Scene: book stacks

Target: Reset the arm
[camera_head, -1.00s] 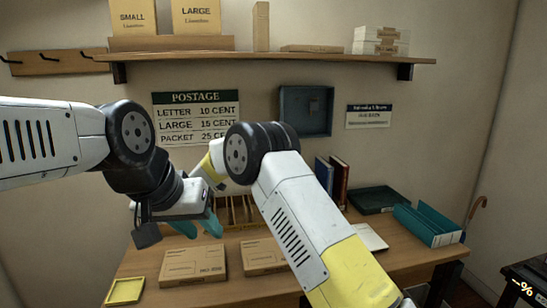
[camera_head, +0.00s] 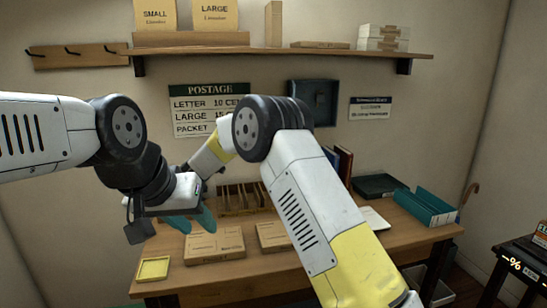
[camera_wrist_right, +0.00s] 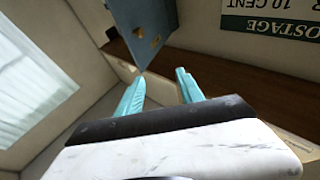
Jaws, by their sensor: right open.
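My left arm comes in from the left in the head view. Its gripper (camera_head: 191,221) hangs above the back of the desk with its teal fingers apart, and nothing shows between them. My right arm, white with a yellow section, rises from the lower right and bends left at its black joint. Its gripper is hidden behind the left arm in the head view. In the right wrist view the right gripper (camera_wrist_right: 160,83) has its two teal fingers spread and empty.
The desk (camera_head: 215,282) holds cardboard boxes (camera_head: 214,246), a yellow tray (camera_head: 153,268), a wooden rack (camera_head: 240,197) and a teal holder (camera_head: 426,208). A wall shelf (camera_head: 270,51) runs above the arms. A blue-grey box (camera_wrist_right: 143,28) and postage sign (camera_wrist_right: 275,20) show in the right wrist view.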

